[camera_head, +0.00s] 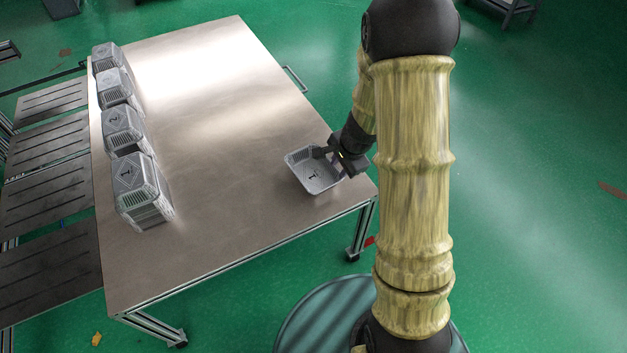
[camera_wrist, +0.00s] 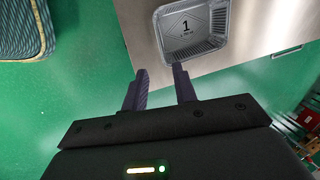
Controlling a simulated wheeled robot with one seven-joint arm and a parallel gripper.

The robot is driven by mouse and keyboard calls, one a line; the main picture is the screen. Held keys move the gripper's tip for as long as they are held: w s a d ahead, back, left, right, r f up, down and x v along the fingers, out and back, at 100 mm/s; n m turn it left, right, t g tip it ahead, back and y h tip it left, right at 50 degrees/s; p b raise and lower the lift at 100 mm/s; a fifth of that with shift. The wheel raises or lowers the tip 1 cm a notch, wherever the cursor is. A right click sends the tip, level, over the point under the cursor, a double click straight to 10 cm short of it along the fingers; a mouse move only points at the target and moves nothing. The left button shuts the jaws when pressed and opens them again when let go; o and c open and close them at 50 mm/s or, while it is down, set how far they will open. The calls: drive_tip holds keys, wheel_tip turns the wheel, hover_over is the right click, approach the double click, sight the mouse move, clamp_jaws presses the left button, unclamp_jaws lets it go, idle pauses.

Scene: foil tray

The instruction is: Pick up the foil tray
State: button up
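The foil tray (camera_head: 300,182) is a shallow silver rectangular tray with a "1" marked on its floor. It sits at the table's right front corner in the head view. The wrist view shows the same foil tray (camera_wrist: 222,32) at the top, right of centre. My gripper (camera_wrist: 160,72) is open, with its two dark fingers apart and nothing seen between them. The right fingertip appears close to the tray's near left corner; I cannot tell whether it touches. In the head view my gripper (camera_head: 328,158) is at the tray's right side and partly covers it.
The metal table (camera_head: 215,130) is mostly clear in the middle. Several stacks of foil trays (camera_head: 140,187) stand along its left edge. A handle (camera_head: 295,79) projects from the far right edge. Dark slatted shelves (camera_head: 48,203) are left of the table.

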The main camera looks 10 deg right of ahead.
drive_tip(key=b, duration=0.5)
approach(329, 186)
drive_tip(key=x, duration=0.5)
drive_tip(key=shift+a+f, duration=0.1)
drive_tip(key=shift+a, duration=0.05)
drive_tip(key=shift+w+a+f+b, duration=0.1)
drive_tip(key=shift+w+f+b, duration=0.05)
drive_tip(key=shift+f+b, duration=0.15)
drive_tip(key=shift+d+b+x, duration=0.15)
drive_tip(key=shift+b+x, duration=0.35)
drive_tip(key=shift+x, duration=0.8)
drive_tip(key=shift+d+b+x, duration=0.15)
drive_tip(key=shift+b+x, duration=0.3)
drive_tip(key=shift+x, duration=0.85)
drive_tip(key=shift+w+f+b, duration=0.1)
drive_tip(key=shift+f+b, duration=0.1)
drive_tip(key=shift+b, duration=0.1)
clamp_jaws()
